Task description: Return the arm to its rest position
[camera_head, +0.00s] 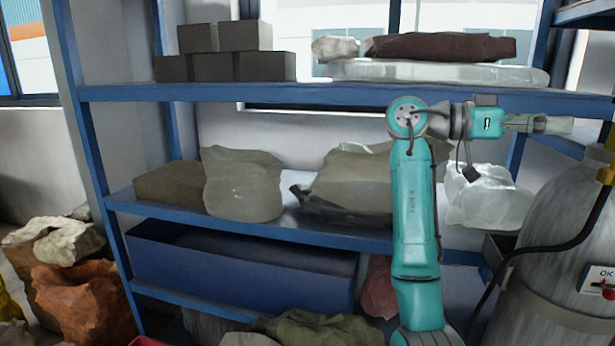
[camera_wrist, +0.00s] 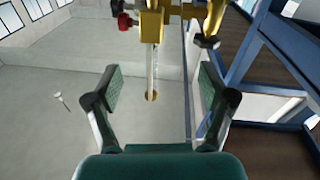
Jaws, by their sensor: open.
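My arm stands upright in front of the shelf in the head view, its teal link (camera_head: 415,220) vertical and its wrist bent level to the right. My gripper (camera_head: 555,124) points right, at about the height of the upper shelf board and above the grey cylinder. In the wrist view my gripper (camera_wrist: 160,75) has its two dark green fingers spread wide, with nothing between them that it holds. Brass valve fittings (camera_wrist: 152,25) show beyond the fingertips, apart from them. The exact gap to them is hard to tell.
A blue shelf (camera_head: 250,97) holds dark boxes (camera_head: 225,67) and bags (camera_head: 242,186). A grey gas cylinder (camera_head: 555,240) with a black hose (camera_head: 540,248) stands close at the right. Sacks (camera_head: 75,300) lie at the left. Floor (camera_wrist: 50,125) is mostly open in the wrist view.

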